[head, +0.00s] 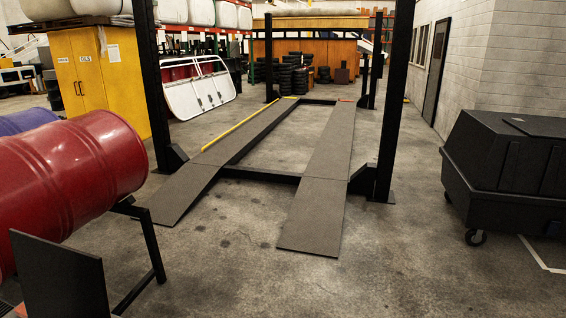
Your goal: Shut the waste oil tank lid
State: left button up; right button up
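No part labelled as the waste oil tank shows. A black wheeled container (507,175) stands at the right edge, cut off by the frame; its sloped top looks closed, and I cannot tell if it is the tank. A dark flat panel (62,276) stands upright at the bottom left, in front of a red drum. It may be a raised lid, but what it is fixed to is below the frame. Neither of my grippers is in view.
A red drum (75,182) lies on a black stand (150,240) at the left, with a blue drum (24,121) behind. A car lift with two ramps (318,205) and black posts (393,110) fills the middle. Concrete floor (400,265) is clear before the container.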

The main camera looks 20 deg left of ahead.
aim_at(55, 281)
jog(key=i+u, duration=0.55)
jog(key=u, duration=0.3)
jog(key=i+l+u, duration=0.2)
jog(key=u, duration=0.2)
jog(key=i+l+u, duration=0.5)
jog(key=u, duration=0.35)
jog(key=i+l+u, duration=0.1)
jog(key=l+u, duration=0.3)
jog(key=i+l+u, duration=0.2)
jog(key=u, duration=0.2)
jog(key=i+l+u, duration=0.1)
jog(key=l+u, duration=0.3)
jog(key=i+l+u, duration=0.1)
jog(key=l+u, duration=0.65)
jog(key=i+j, duration=0.05)
